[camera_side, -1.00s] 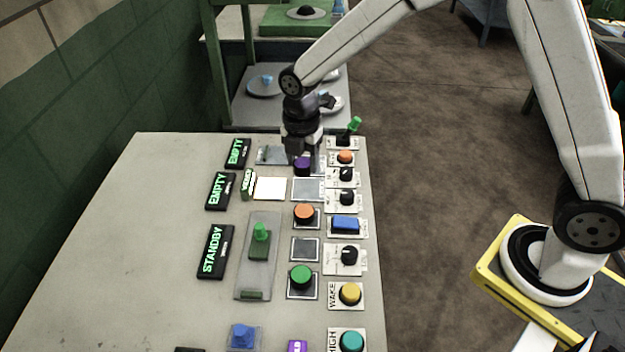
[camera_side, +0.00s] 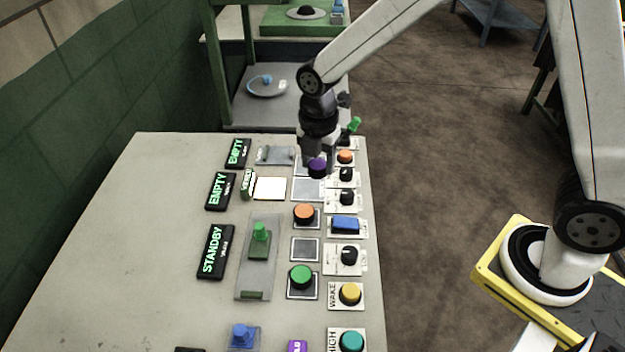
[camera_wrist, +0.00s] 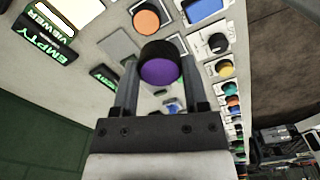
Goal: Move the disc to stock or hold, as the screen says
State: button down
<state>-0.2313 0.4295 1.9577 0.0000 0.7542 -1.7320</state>
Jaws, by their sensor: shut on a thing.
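My gripper (camera_side: 316,162) is shut on a purple disc (camera_side: 317,169) and holds it over the far right part of the bench. In the wrist view the purple disc (camera_wrist: 161,71) sits between both fingers, with its dark side wall toward the far side. An orange disc (camera_side: 304,212) and a green disc (camera_side: 301,275) rest on square pads. Two screens, the far one (camera_side: 237,153) and the middle one (camera_side: 220,191), read EMPTY. The near screen (camera_side: 215,251) reads STANDBY. No stock or hold wording is legible to me.
A column of knobs and buttons, with a blue button (camera_side: 345,223), lines the right edge. A lit white panel (camera_side: 270,188) is left of a grey pad (camera_side: 306,189). The bench's left side is clear.

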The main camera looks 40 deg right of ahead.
jog(key=s+d, duration=0.5)
jog(key=s, duration=0.1)
send_over(307, 188)
jog(key=s, duration=0.2)
jog(key=f, duration=0.8)
jog(key=shift+w+f, duration=0.1)
jog(key=shift+w, duration=0.1)
jog(key=shift+w+f, duration=0.5)
jog(key=shift+f, duration=0.05)
jog(key=shift+w+f, duration=0.1)
jog(key=shift+w+f, duration=0.15)
jog(key=shift+f, duration=1.6)
jog(key=shift+f, duration=0.1)
